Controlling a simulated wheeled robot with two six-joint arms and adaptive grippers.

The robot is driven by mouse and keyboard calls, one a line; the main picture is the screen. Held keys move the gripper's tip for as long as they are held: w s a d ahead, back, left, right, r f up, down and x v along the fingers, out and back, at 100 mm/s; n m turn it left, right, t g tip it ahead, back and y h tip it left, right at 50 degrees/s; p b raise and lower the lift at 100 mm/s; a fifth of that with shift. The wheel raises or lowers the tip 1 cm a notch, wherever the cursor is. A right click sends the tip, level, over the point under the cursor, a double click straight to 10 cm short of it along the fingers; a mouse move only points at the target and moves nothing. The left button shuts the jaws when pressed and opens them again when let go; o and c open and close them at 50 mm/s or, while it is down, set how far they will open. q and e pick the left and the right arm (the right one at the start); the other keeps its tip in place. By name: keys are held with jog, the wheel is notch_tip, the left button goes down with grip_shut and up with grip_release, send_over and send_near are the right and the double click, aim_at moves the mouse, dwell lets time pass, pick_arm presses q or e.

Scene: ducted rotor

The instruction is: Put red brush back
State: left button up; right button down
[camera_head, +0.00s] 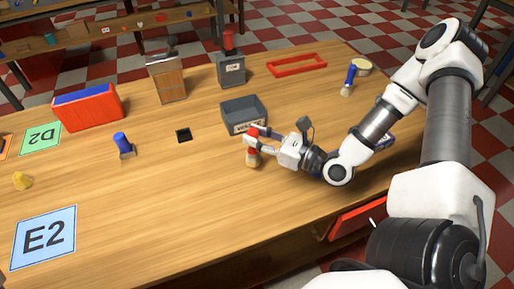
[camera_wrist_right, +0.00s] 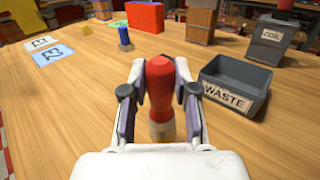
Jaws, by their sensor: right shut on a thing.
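The red brush (camera_head: 252,135) has a red handle and a pale lower end pointing down. It stands upright just in front of the grey waste bin (camera_head: 236,108). My right gripper (camera_head: 253,143) is shut on its handle. In the right wrist view the handle (camera_wrist_right: 159,85) sits between both fingers, with the tan and grey lower end (camera_wrist_right: 162,132) below. I cannot tell whether its lower end touches the table. My left gripper is not in view.
On the wooden table (camera_head: 180,210) are a blue-handled brush (camera_head: 349,78) at the back right, a red frame (camera_head: 297,65), a grey box (camera_head: 231,72), a wooden holder (camera_head: 167,82), a red box (camera_head: 88,108) and a blue-topped piece (camera_head: 122,143). The front middle is clear.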

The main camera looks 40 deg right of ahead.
aim_at(257, 152)
notch_tip(257, 152, down, 3)
jog(key=shift+s+r, duration=0.1)
jog(key=shift+r, duration=0.05)
jog(key=shift+f+b, duration=0.3)
jog(key=shift+f, duration=0.05)
jog(key=shift+w, duration=0.2)
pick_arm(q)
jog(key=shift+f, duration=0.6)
pick_arm(e)
jog(key=shift+s, duration=0.15)
jog(key=shift+f, duration=0.15)
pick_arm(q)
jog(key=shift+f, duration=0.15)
pick_arm(e)
jog(key=c, duration=0.9)
grip_release()
